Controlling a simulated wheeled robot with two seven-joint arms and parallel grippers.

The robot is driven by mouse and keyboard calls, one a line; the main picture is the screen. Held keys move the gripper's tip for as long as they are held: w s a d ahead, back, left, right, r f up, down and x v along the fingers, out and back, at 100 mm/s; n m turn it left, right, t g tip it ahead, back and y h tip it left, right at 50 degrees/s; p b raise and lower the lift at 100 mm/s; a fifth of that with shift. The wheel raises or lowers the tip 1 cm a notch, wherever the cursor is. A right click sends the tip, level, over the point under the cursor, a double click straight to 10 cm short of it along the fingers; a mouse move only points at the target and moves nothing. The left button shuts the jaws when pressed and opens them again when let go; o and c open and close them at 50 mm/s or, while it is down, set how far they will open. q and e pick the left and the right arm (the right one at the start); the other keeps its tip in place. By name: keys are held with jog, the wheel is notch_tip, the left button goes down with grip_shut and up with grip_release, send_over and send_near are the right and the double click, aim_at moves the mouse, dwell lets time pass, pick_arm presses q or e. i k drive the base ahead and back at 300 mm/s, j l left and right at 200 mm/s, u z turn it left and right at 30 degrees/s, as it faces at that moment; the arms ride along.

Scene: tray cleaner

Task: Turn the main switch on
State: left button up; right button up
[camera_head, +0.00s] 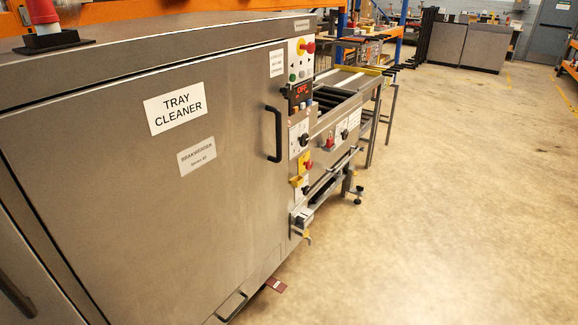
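The tray cleaner (150,190) is a large grey metal cabinet filling the left half of the head view. A narrow control panel (292,130) runs down its right front edge. A small display (301,91) there glows red and seems to read OFF. Below it are a black knob (304,139), a red and yellow switch (305,164) and a lower black knob (306,188). I cannot tell from the labels which is the main switch, and their exact positions are too small to read. Neither of my grippers is in view.
A red button on yellow (307,46) sits at the panel's top. A black door handle (275,135) sticks out left of the panel. A conveyor frame (345,110) extends behind, with a red switch (329,143) on its side. The floor (450,210) at right is clear.

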aim_at(308, 165)
jog(key=i+l+u, duration=0.15)
jog(key=i+u, duration=0.25)
jog(key=i+l+u, duration=0.25)
jog(key=u, duration=0.15)
